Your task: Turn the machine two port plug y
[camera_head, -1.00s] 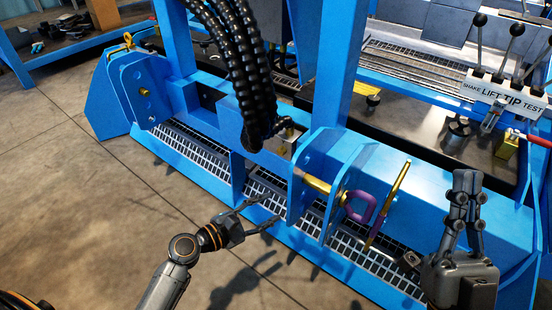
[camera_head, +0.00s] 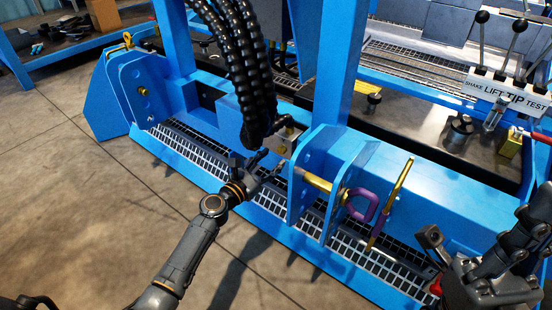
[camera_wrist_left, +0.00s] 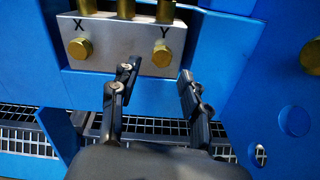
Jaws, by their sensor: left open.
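The two port machine plug Y (camera_wrist_left: 162,54) is a brass knob on the right of a silver block (camera_wrist_left: 120,35), under a letter Y, in the left wrist view. A matching brass plug X (camera_wrist_left: 79,48) sits on the left. My left gripper (camera_wrist_left: 158,76) is open and empty. Its fingertips are just below plug Y, one to each side, apart from it. In the head view the left gripper (camera_head: 258,163) is below the silver block (camera_head: 287,140); the plugs there are too small to tell. My right gripper (camera_head: 520,235) is at the right edge, its fingers bunched in view.
Thick black hoses (camera_head: 245,65) hang down to the block. A blue bracket (camera_head: 318,170) with a brass pin and purple shackle (camera_head: 362,205) stands to its right. Grating (camera_head: 270,202) runs below along the blue frame. Levers (camera_head: 516,35) stand at the upper right.

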